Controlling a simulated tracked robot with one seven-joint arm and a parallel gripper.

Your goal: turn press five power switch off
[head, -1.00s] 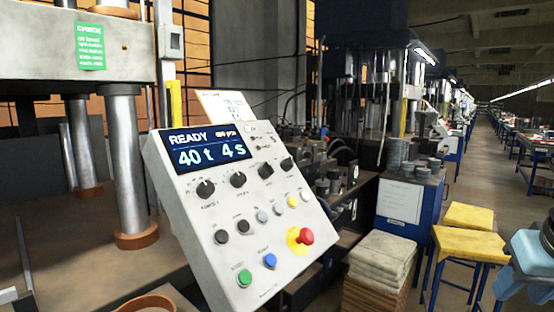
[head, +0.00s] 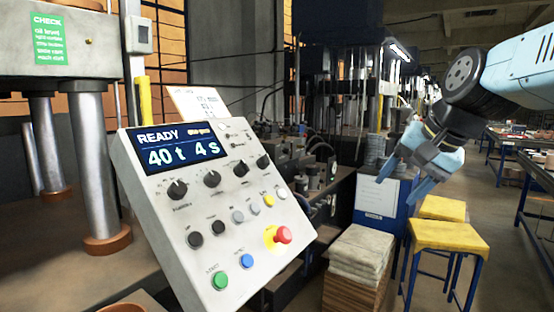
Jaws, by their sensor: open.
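A white tilted control panel (head: 222,215) stands at the left centre. Its lit display (head: 178,147) reads READY, 40 t and 4 s. A small grey box (head: 138,35) is on the post behind the panel. I cannot tell which control is the power switch; the labels are too small. My gripper (head: 399,188) is open and empty, right of the panel and apart from it, pointing down-left.
A press with steel columns (head: 95,165) stands left of the panel. A stack of pale sheets (head: 357,257), a blue cabinet (head: 382,207) and yellow-topped stools (head: 447,236) stand to the right. An aisle runs back at far right.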

